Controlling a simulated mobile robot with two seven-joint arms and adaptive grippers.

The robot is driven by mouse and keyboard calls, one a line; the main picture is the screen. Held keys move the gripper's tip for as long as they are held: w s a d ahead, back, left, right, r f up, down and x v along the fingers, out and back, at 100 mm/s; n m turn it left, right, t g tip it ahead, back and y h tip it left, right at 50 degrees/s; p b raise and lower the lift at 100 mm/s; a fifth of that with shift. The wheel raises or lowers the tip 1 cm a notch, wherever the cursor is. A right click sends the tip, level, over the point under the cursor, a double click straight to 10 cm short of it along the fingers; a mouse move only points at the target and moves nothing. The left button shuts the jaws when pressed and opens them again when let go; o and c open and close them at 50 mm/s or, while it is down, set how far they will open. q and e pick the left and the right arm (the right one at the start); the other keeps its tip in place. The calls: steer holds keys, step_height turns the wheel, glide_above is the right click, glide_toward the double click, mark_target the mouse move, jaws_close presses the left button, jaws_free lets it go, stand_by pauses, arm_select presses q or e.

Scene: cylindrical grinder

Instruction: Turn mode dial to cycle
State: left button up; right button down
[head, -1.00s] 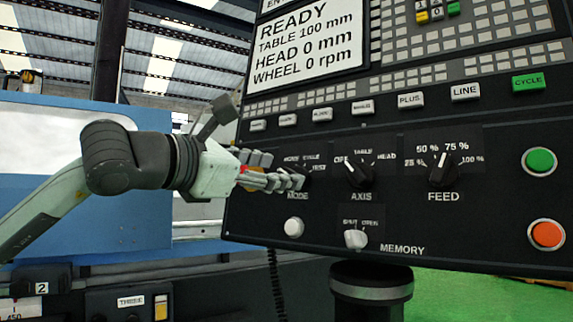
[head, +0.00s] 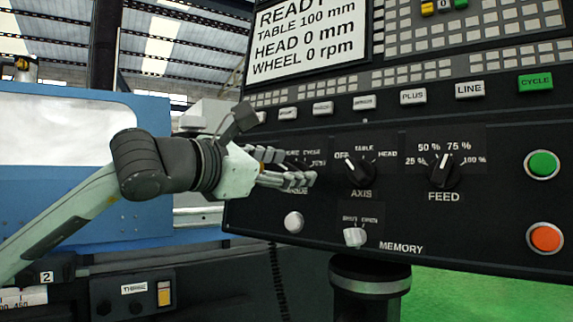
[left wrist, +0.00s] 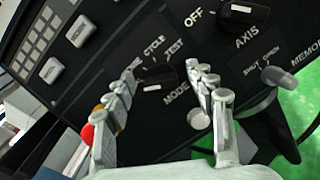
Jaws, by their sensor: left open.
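The black mode dial (left wrist: 158,76) sits on the dark control panel between the labels CYCLE and TEST above and MODE below. A white mark shows on its lower side; I cannot tell for certain which label it points to. In the head view the dial is mostly hidden behind my left gripper (head: 290,167), which comes in from the left. In the left wrist view, my left gripper (left wrist: 167,78) is open, with one row of finger segments on each side of the dial. I cannot tell if the fingers touch it. My right gripper is not in view.
The axis dial (head: 360,170) is close to the right of my fingers, with the feed dial (head: 444,172) farther right. A white button (head: 293,222) and the memory switch (head: 355,237) lie below. Green (head: 541,164) and orange (head: 546,238) buttons are at the right edge.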

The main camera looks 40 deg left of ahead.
arm_select(q)
steer(key=shift+c, duration=0.5)
steer(key=c, duration=1.1)
steer(key=shift+o, duration=0.2)
